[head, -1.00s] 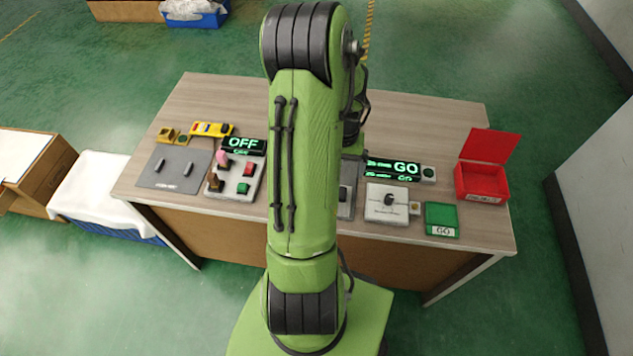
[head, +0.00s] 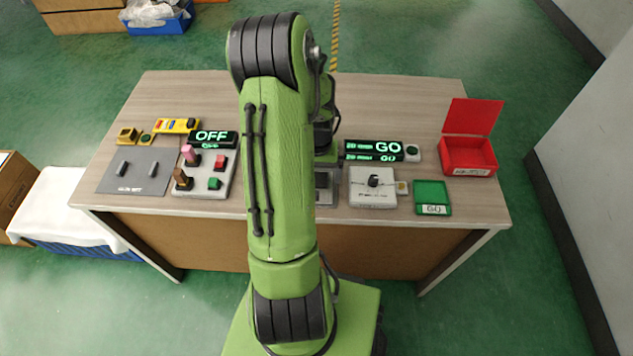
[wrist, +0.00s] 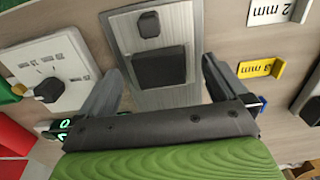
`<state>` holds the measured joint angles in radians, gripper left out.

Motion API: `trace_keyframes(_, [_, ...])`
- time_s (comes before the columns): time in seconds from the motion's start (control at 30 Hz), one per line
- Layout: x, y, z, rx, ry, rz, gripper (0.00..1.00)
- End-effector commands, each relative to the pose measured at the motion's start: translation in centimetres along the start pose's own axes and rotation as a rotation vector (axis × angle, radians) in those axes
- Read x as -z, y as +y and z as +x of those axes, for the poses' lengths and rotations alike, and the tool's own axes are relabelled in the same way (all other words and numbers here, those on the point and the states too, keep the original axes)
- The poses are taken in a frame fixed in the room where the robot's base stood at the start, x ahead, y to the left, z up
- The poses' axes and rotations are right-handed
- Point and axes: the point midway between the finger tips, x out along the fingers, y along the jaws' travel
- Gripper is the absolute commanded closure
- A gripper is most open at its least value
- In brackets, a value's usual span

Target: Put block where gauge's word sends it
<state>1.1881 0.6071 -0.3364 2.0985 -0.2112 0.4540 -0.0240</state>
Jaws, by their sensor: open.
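A grey metal plate (wrist: 175,95) lies under my gripper (wrist: 161,68) in the wrist view. It carries a dark square piece (wrist: 159,68) and a small black knob (wrist: 148,24); I cannot tell whether the square is a block or a recess. My gripper is open, its fingers on either side of the square, with nothing visibly held. In the head view my arm hides most of this plate (head: 326,196). A lit display (head: 388,148) reads GO. A green tray (head: 432,192) labelled GO and an open red box (head: 468,155) stand on the right.
A white dial box (head: 372,187) stands between plate and green tray. Left of my arm are an OFF display (head: 213,139), a switch panel (head: 205,175) and a grey mat (head: 137,171). Yellow (wrist: 258,69) and white (wrist: 278,12) millimetre tags lie beside the plate. The table's back is mostly clear.

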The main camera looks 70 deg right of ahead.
Motion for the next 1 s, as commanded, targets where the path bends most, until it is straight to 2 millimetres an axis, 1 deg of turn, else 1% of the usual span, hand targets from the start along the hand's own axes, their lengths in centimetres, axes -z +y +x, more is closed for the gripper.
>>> trace_keyframes(0.03, [0.0, 0.0, -0.1, 0.0, 0.0, 0.0, 0.0])
trace_keyframes(0.4, [0.0, 0.0, -0.1, 0.0, 0.0, 0.0, 0.57])
trace_keyframes(0.43, [0.0, 0.0, -0.1, 0.0, 0.0, 0.0, 0.59])
trace_keyframes(0.57, [0.0, 0.0, -0.3, 0.0, 0.0, 0.0, 0.59])
trace_keyframes(1.0, [0.0, 0.0, -2.8, 0.0, 0.001, -0.001, 0.6])
